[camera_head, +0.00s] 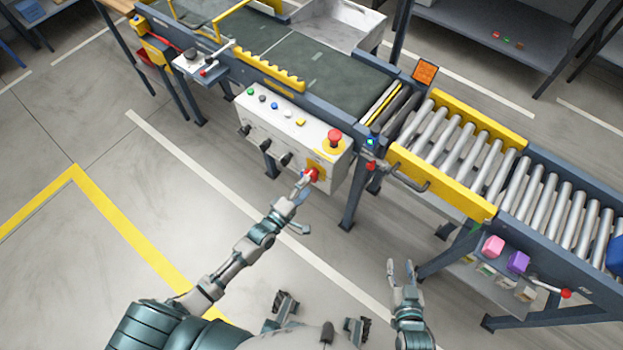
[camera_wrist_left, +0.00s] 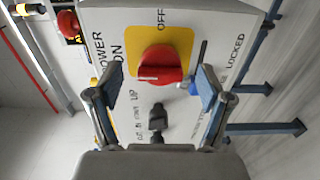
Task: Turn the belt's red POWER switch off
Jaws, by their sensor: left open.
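The red POWER switch (camera_head: 314,174) sits on a yellow plate at the lower right of the white control box (camera_head: 283,128). In the left wrist view the red knob (camera_wrist_left: 160,64) is close in front, with OFF printed above it and ON to its left. Its raised grip appears to lie sideways, towards the ON side. My left gripper (camera_head: 306,204) is at the box's front face, by the switch. In the wrist view its open fingers (camera_wrist_left: 152,82) stand either side of the knob's lower part, apparently not touching it. My right gripper (camera_head: 400,268) is open and empty, low in front of the conveyor.
A red emergency button (camera_head: 334,136) stands on top of the box, beside several small coloured buttons. Black knobs (camera_head: 265,146) line its front; one (camera_wrist_left: 157,122) is below the switch in the wrist view. A roller conveyor (camera_head: 460,150) extends right. Floor to the left is free.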

